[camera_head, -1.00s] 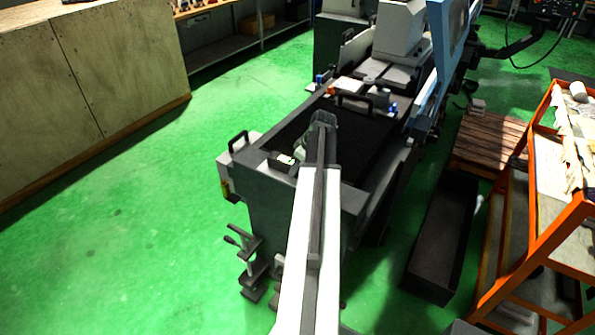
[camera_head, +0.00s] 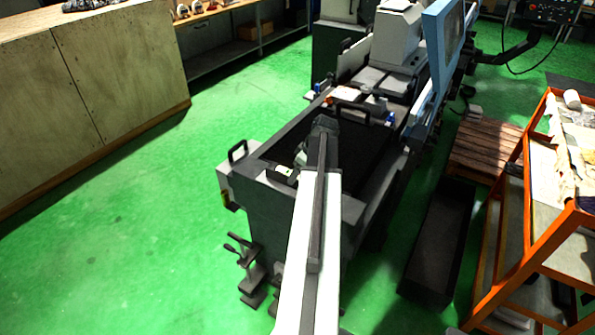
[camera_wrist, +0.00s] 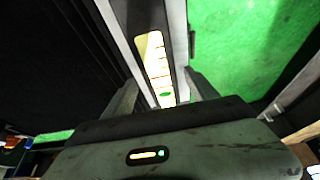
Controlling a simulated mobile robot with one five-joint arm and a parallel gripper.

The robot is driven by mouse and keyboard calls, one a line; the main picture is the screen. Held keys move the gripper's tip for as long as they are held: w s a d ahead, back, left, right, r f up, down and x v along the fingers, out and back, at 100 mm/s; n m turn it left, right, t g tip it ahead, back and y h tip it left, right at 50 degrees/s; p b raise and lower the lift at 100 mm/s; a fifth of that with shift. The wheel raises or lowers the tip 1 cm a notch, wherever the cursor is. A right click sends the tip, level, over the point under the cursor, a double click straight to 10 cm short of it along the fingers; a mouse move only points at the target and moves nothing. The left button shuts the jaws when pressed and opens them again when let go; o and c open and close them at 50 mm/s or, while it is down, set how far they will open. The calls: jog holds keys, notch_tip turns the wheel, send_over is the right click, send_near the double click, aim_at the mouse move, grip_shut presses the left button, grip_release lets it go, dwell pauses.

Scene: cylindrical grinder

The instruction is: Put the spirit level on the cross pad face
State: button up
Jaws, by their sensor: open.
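My gripper (camera_wrist: 162,92) is open, with one finger on each side of the level's near end. I cannot tell whether the fingers touch it. In the head view my gripper (camera_head: 302,158) is partly hidden by my arm, close beside the block. I cannot pick out the cross pad face with certainty.
Another handle (camera_head: 350,110) and small parts stand farther back. An orange rack (camera_head: 535,200) and dark trough (camera_head: 438,245) are at right. Green floor is clear at left.

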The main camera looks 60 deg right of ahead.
jog(key=p+v, duration=0.6)
jog(key=v, duration=0.2)
jog(key=shift+s+r, duration=0.15)
jog(key=shift+r, duration=0.1)
jog(key=w+a+f+g+y, duration=0.1)
jog(key=w+a, duration=0.8)
jog(key=a, duration=0.5)
jog(key=w+a+g, duration=0.1)
jog(key=w+a, duration=0.8)
jog(key=a, duration=0.4)
jog(key=w+a+g+h, duration=0.1)
jog(key=w+a+g, duration=0.1)
jog(key=a, duration=2.9)
jog(key=shift+a+f, duration=0.15)
jog(key=shift+f, duration=0.25)
